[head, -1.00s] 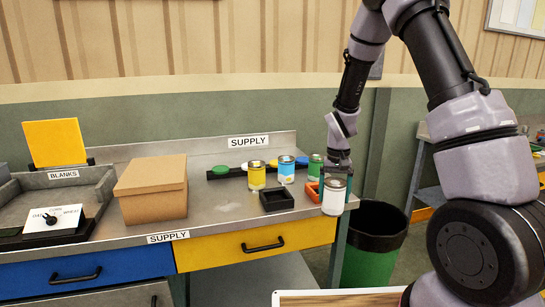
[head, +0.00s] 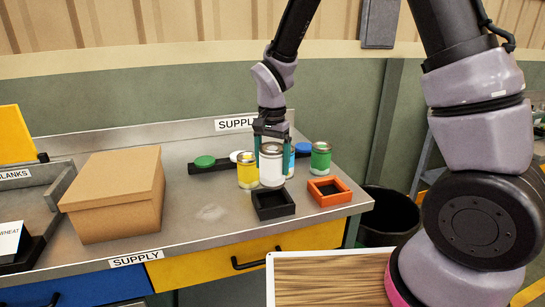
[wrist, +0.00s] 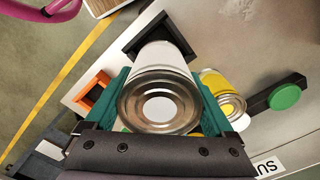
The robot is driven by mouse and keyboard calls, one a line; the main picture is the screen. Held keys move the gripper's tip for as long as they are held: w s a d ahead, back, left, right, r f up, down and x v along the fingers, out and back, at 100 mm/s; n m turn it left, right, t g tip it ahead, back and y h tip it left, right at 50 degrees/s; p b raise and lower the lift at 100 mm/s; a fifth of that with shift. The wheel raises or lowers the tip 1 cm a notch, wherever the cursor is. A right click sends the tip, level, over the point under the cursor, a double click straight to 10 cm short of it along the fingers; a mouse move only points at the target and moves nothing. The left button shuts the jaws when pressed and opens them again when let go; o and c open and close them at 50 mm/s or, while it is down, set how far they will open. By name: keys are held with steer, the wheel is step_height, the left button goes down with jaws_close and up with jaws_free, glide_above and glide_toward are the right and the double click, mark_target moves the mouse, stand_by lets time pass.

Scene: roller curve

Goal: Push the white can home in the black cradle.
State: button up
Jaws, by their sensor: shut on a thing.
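The white can (head: 271,166) is upright between the fingers of my gripper (head: 270,150), which is shut on it. In the wrist view my gripper (wrist: 158,105) has its green finger pads against both sides of the white can (wrist: 160,90). The black cradle (head: 274,212) is an open square box on the bench. The can is above and slightly behind it in the head view. In the wrist view the black cradle (wrist: 133,44) shows partly past the can's far end. Whether the can's base touches the cradle is hard to tell.
An orange cradle (head: 330,198), empty, sits to the right. A yellow can (head: 246,176) and a green can (head: 321,160) stand nearby; a blue can is mostly hidden behind my gripper. A cardboard box (head: 115,195) stands left. The bench between is clear.

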steer(key=shift+f, duration=3.55)
steer(key=shift+f, duration=0.75)
steer(key=o, duration=1.2)
steer(key=shift+s, duration=0.1)
steer(key=shift+r, duration=0.1)
steer(key=shift+r, duration=4.45)
